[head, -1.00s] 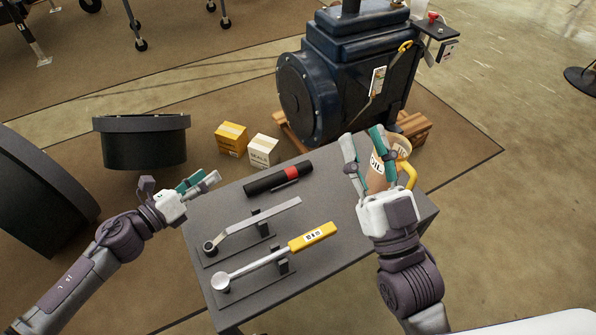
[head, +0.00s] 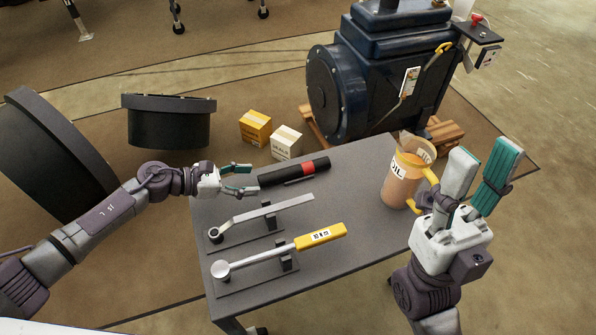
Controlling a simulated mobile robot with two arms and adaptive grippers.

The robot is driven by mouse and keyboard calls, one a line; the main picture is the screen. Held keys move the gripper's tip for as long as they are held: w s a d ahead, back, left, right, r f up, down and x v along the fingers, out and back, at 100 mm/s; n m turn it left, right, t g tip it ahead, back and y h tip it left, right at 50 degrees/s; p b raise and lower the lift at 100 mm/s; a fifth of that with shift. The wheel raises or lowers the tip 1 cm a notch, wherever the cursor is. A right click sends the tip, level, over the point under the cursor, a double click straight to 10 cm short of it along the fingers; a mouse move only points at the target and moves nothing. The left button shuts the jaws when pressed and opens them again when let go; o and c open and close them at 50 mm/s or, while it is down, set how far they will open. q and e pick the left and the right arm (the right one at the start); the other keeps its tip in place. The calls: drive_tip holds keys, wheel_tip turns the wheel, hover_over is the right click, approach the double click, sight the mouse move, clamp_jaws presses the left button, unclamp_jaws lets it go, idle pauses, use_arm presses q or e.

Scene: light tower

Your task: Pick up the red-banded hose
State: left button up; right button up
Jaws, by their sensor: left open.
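The red-banded hose (head: 283,173), a short black tube with a red band near its right end, lies near the table's back edge. My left gripper (head: 247,180) is at the hose's left end, with its fingers pointing right. It is open, and its fingertips are very close to the hose end; I cannot tell whether they touch it. My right gripper (head: 482,157) is open and empty, pointing up, to the right of the oil jug.
On the grey table (head: 350,265) are an oil jug (head: 402,185) with a yellow handle, a flat metal wrench (head: 265,212) and a yellow-handled wrench (head: 318,237) on stands. Beyond are two boxes (head: 255,127) and a dark blue machine (head: 385,75).

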sight(266, 177)
use_arm(q)
drive_tip(key=b+x, duration=0.1)
drive_tip(key=x, duration=0.4)
drive_tip(key=shift+w+f+b, duration=0.1)
drive_tip(key=shift+b, duration=0.2)
clamp_jaws()
